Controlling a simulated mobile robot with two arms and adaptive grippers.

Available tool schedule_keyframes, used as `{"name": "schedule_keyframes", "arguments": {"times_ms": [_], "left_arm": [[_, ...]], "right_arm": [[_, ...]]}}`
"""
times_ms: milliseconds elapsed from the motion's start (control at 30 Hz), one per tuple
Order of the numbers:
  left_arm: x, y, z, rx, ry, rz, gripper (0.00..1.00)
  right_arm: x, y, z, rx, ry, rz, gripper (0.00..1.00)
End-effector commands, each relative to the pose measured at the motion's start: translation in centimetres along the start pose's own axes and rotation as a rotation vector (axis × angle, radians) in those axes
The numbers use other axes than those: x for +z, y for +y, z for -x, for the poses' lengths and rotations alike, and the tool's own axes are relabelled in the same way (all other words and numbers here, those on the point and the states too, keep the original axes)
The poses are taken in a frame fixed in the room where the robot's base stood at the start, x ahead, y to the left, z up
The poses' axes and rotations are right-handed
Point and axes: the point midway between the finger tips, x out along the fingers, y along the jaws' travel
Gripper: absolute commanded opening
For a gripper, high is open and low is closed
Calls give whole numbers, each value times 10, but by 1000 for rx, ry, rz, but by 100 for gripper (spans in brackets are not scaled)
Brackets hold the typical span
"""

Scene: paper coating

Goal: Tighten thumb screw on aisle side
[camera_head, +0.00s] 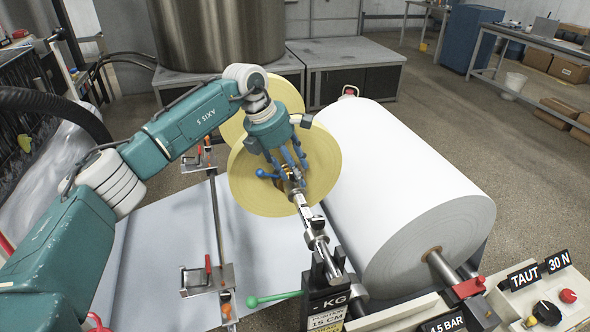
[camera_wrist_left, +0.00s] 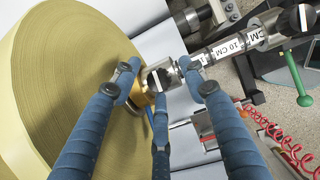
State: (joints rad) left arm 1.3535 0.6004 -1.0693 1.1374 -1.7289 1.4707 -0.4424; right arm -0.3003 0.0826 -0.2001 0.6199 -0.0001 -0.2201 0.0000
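A steel shaft (camera_head: 318,240) runs through the yellow roll (camera_head: 243,180). At the roll's core, a metal collar carries a thumb screw (camera_wrist_left: 159,79), a black knob with a white stripe. My left gripper (camera_head: 287,168) is at this collar, beside the roll's near face. In the left wrist view, its blue fingers (camera_wrist_left: 158,72) stand on either side of the thumb screw, with small gaps visible, and the third finger is below it. The gripper looks open; contact is unclear. A second, similar thumb screw (camera_wrist_left: 302,18) sits further along the shaft. My right gripper is not in view.
A large white paper roll (camera_head: 400,180) lies close on the right. A green-handled lever (camera_head: 272,299) and the shaft stand (camera_head: 326,290) are in front. A rail with orange-ended clamps (camera_head: 215,235) is on the left. Open floor lies beyond the white roll.

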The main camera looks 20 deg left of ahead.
Motion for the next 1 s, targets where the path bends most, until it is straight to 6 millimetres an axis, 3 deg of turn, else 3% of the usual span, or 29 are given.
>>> {"name": "schedule_keyframes", "arguments": {"times_ms": [267, 700, 1000], "left_arm": [[0, 1, 15, 3, 1, 1, 43], [1, 1, 102, 2, -2, -1, 43], [0, 0, 120, -1, 0, 0, 43]], "right_arm": [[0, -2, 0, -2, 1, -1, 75], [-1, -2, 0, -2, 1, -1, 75], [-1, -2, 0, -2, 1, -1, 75]]}}
